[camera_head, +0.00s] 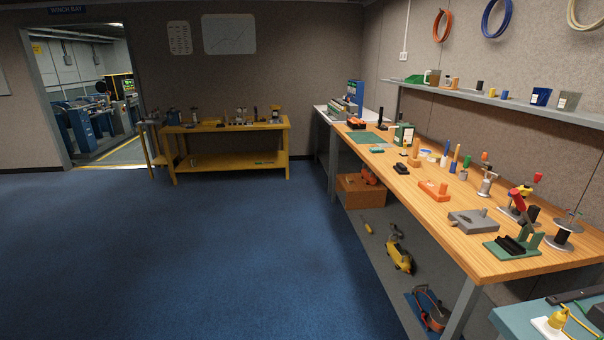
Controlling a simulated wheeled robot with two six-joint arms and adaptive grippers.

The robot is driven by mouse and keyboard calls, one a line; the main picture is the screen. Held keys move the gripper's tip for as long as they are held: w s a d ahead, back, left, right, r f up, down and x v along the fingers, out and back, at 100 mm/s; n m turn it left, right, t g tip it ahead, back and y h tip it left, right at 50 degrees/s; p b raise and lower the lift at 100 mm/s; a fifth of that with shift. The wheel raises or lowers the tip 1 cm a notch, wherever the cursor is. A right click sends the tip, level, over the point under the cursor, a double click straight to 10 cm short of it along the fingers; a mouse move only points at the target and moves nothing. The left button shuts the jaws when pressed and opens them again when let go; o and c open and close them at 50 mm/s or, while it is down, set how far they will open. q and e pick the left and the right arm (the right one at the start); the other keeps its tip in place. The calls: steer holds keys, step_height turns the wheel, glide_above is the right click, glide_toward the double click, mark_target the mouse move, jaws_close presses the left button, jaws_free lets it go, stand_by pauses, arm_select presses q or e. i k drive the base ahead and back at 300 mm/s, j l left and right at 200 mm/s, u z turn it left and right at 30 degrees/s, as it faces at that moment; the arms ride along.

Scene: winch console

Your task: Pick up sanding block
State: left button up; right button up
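I cannot single out the sanding block for certain. Several small block-like things lie on the long wooden bench (440,218) at right. Among them are an orange block with a raised part (433,192), a flat grey block with a knob (473,221), a small black item (401,168) and a tan block with an upright peg (414,156). None is close to me, and they are too small to identify surely. Neither of my grippers is in view.
Blue carpet (220,250) is open ahead and left. A yellow workbench (225,127) stands at the back wall beside a doorway (95,100). A wooden crate (360,192) and yellow tool (398,256) lie under the long bench. A teal-topped surface (530,322) is near right.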

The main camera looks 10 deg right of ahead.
mark_target(401, 169)
steer(key=i+j+z, duration=0.1)
steer(key=i+z, duration=0.35)
steer(key=i+j+z, duration=0.4)
steer(key=i, duration=0.15)
steer(key=i+j+z, duration=0.3)
steer(key=i+z, duration=0.15)
steer(key=i+j+z, duration=0.4)
steer(key=j, duration=0.15)
steer(key=i+j+z, duration=0.2)
steer(key=j+z, duration=0.25)
steer(key=j, duration=0.15)
steer(key=i+j+z, duration=0.15)
steer(key=j+z, duration=0.25)
steer(key=j, duration=0.3)
steer(key=j+z, duration=0.45)
steer(key=j, duration=0.25)
steer(key=j+z, duration=0.4)
steer(key=j, duration=0.4)
